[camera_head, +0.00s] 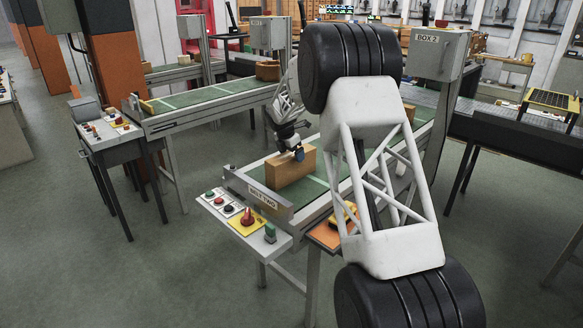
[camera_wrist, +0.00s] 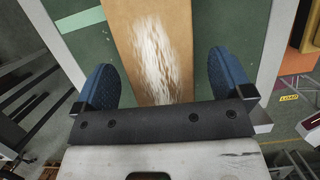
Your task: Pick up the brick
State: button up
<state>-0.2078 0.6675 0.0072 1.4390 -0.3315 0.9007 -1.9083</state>
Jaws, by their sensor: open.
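A tan brick (camera_head: 291,167) stands on the green conveyor belt near its front end. In the wrist view the brick (camera_wrist: 150,42) runs up the middle of the picture, with a whitish patch on its face. My gripper (camera_head: 298,153) is at the brick in the head view. In the wrist view my gripper (camera_wrist: 158,84) is open, with one blue finger on each side of the brick. A gap shows between each finger and the brick. How far down the fingers reach along the brick is hard to tell.
The belt's end plate (camera_head: 257,197) and a button panel (camera_head: 243,217) stand in front of the brick. An orange surface (camera_head: 324,236) is to the right. A second conveyor (camera_head: 205,97) with another brick (camera_head: 267,70) runs at the left. My arm covers much of the right.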

jog(key=shift+x, duration=1.55)
jog(key=shift+a, duration=0.1)
jog(key=shift+c, duration=0.2)
jog(key=c, duration=1.7)
jog(key=shift+r, duration=0.15)
grip_shut()
jog(key=shift+r, duration=0.1)
jog(key=shift+r, duration=4.9)
